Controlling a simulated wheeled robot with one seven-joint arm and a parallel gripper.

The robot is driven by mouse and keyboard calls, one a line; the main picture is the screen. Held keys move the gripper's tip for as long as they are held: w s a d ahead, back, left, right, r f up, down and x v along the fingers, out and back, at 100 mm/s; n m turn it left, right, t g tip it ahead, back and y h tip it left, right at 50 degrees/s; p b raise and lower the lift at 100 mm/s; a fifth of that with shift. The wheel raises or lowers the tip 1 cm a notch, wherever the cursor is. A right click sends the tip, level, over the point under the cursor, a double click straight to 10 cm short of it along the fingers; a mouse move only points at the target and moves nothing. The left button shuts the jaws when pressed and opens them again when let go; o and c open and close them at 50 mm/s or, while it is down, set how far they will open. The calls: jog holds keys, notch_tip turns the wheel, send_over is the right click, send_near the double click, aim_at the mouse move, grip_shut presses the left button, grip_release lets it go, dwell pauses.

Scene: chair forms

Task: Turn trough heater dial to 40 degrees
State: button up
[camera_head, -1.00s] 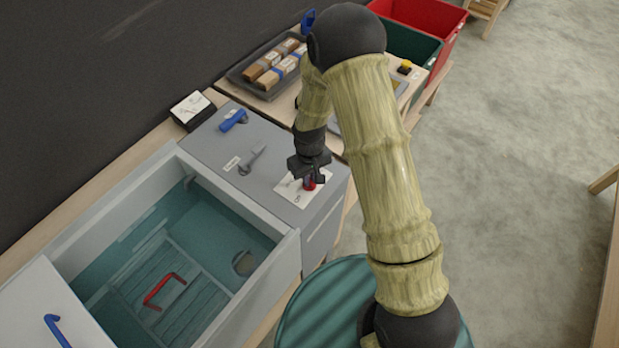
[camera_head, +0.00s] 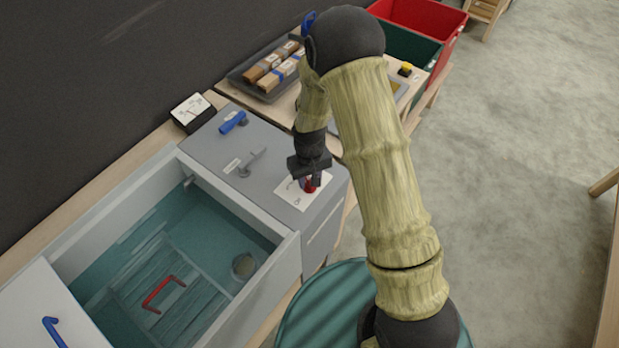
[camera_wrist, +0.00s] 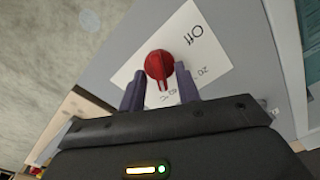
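The red heater dial (camera_wrist: 159,66) sits on a white label card (camera_wrist: 207,47) on the grey heater box (camera_head: 195,146). In the wrist view the card reads "Off" and "20", with further marks partly hidden. The dial's ridge points toward the gripper's side of the picture. My gripper (camera_wrist: 160,84) is open, its two dark fingers on either side of the dial's near part. I cannot tell whether they touch it. In the head view my gripper (camera_head: 311,180) is over the dial (camera_head: 309,186), which it partly covers.
The water-filled trough (camera_head: 288,262) is left of the box, with a red handle (camera_head: 164,293) inside. A grey lever (camera_head: 252,162) and a blue handle (camera_head: 233,121) are on the box top. A tray of wooden blocks (camera_head: 262,92) stands behind.

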notch_tip(320, 180, up, 17)
jog(key=b, duration=0.2)
jog(key=shift+r, duration=0.2)
dwell(0.4)
dwell(0.4)
jog(key=s+d+r+m+t, duration=0.1)
jog(key=s+d+m, duration=0.3)
jog(key=s+d, duration=0.9)
jog(key=shift+d+t, duration=0.55)
jog(key=shift+t, duration=0.25)
jog(key=shift+w, duration=0.1)
